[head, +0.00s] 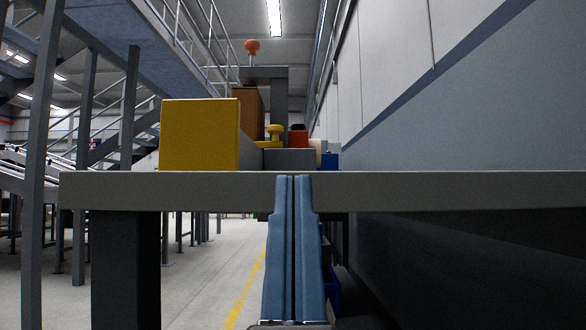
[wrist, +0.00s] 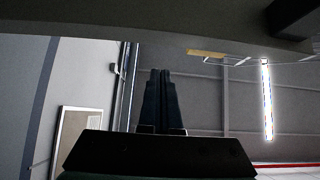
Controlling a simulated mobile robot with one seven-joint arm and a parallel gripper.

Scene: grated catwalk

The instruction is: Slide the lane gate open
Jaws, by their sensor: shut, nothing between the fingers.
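My gripper (head: 292,180) is shut and empty, its two blue fingers side by side. In the head view its tips overlap the front edge of a grey bench (head: 430,188). In the wrist view my gripper (wrist: 160,72) is also shut, with nothing at its tips. On the bench, a small yellow knob (head: 275,131) stands above a low grey block (head: 289,158), beyond my fingertips. An orange ball knob (head: 252,46) tops a thin stem farther back. I cannot tell which part is the lane gate; it may be partly hidden.
A large yellow box (head: 200,134) stands on the bench at left, with a brown box (head: 251,112) behind it. A red block (head: 298,138) and a blue block (head: 330,161) sit right of the knob. A grey wall (head: 480,90) closes the right side.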

